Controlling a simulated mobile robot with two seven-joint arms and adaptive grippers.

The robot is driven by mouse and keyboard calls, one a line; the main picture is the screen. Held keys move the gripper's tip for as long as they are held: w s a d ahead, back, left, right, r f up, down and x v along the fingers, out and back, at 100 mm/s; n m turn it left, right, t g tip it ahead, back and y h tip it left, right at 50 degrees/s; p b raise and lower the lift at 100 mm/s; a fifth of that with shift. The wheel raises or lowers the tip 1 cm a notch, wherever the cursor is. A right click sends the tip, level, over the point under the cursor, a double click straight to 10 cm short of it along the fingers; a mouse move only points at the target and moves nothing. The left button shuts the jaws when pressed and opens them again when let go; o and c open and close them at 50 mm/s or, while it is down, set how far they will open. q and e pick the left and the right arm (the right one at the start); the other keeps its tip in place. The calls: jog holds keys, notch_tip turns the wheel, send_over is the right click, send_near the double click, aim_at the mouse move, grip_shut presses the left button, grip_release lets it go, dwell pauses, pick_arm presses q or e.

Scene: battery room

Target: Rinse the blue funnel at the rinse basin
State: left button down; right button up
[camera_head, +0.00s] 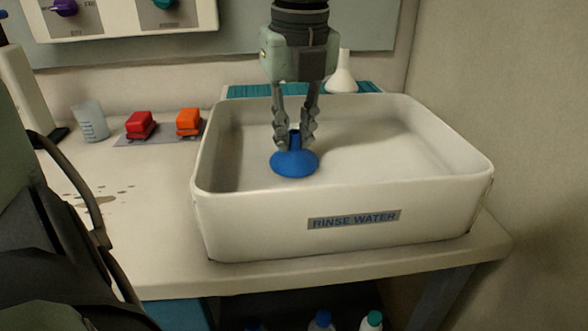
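The blue funnel (294,162) is upside down, wide mouth down and narrow stem up, over the left part of the white rinse basin (262,224). The basin's front carries a "RINSE WATER" label (353,220). My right gripper (295,141) points straight down from above, its two fingers closed on either side of the funnel's stem. I cannot tell whether the funnel's rim touches the water or the basin floor. My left gripper is not in view; only a dark part of my body or arm fills the left edge.
A white funnel (341,76) stands on a teal mat (248,91) behind the basin. A clear measuring beaker (91,122), a red block (140,125) and an orange block (188,122) stand left. Brown spots (98,200) mark the counter. Bottles (371,321) stand below. A wall closes the right side.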

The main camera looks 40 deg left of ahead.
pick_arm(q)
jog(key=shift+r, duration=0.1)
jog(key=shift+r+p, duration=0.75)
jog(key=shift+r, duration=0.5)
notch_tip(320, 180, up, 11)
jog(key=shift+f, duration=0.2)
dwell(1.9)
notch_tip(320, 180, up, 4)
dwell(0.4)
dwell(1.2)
